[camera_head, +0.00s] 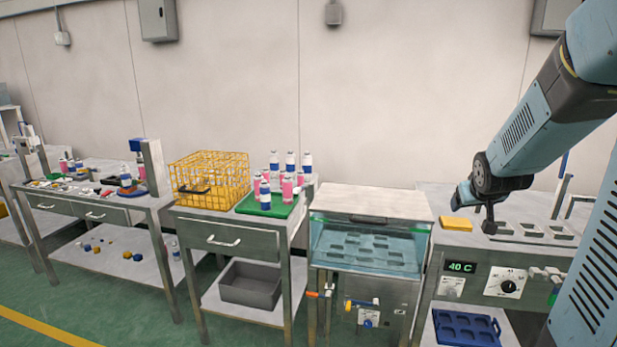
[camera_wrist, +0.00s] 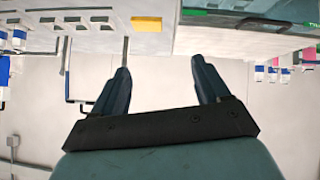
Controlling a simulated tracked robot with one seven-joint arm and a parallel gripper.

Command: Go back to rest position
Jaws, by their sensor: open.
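My gripper (camera_wrist: 160,65) is open in the wrist view, with two dark fingers spread apart and nothing between them. The pale wall shows behind the fingers, and the benches appear upside down along the top. In the head view my arm comes in from the right, and its dark far end is over the right-hand bench (camera_head: 425,205). The fingers cannot be made out clearly there. A yellow block (camera_head: 456,224) lies on that bench, close to the arm's end; it also shows in the wrist view (camera_wrist: 146,23).
A water bath (camera_head: 370,245) with a clear front stands left of the right-hand bench. Further left are a green tray (camera_head: 250,208) with bottles and a yellow wire basket (camera_head: 190,190). A blue tray (camera_head: 465,328) is on the lower shelf. The green floor (camera_head: 130,315) is clear in front.

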